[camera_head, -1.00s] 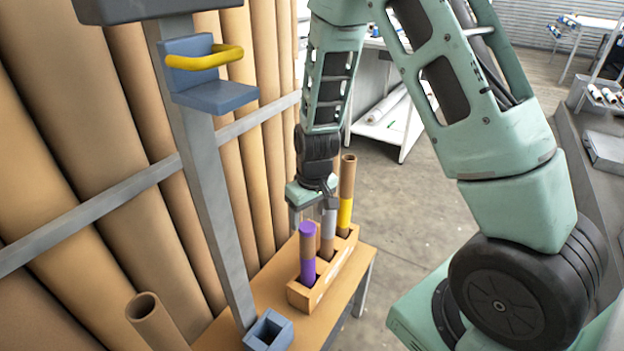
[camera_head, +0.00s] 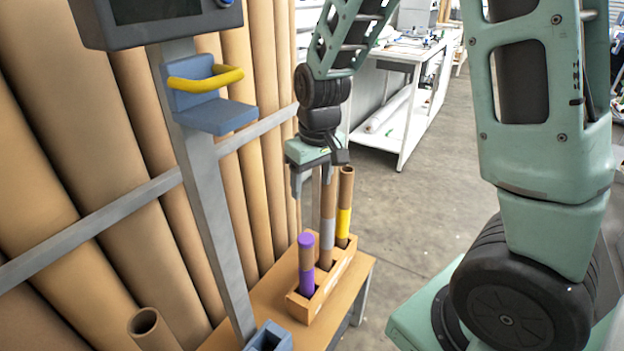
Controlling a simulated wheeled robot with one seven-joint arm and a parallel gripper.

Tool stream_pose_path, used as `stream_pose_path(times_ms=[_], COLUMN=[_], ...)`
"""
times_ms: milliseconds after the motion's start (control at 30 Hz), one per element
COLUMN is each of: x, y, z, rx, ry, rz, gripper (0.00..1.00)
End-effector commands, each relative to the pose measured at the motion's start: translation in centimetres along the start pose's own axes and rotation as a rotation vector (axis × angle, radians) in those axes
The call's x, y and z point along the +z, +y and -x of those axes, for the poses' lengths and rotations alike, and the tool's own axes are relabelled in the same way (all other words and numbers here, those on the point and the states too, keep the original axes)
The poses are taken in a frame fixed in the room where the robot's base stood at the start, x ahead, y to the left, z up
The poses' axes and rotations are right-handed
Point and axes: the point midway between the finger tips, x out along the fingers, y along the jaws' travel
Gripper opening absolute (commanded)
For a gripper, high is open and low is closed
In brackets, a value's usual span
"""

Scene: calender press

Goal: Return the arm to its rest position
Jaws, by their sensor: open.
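My gripper (camera_head: 312,195) is open and points down, above the wooden tube rack. One finger shows at the left and is clear of the tubes; the other is partly hidden near the tube tops. My green arm comes down to the gripper from the top of the picture.
A grey post (camera_head: 207,200) with a yellow handle (camera_head: 205,80) stands left of the gripper. Large brown rolls (camera_head: 80,130) line the left side. A blue square holder (camera_head: 268,338) sits at the table's front. Open floor (camera_head: 430,195) lies to the right.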

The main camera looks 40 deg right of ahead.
Motion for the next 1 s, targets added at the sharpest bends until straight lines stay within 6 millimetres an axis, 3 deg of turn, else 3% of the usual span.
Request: stream_pose_path(times_ms=[533,1000], x=[0.3,7.0], y=[-0.1,-1.2], z=[0.1,2.9], rx=[-0.001,0.008], ry=[0.003,0.100], rz=[-0.002,-0.060], gripper=[0.63,0.63])
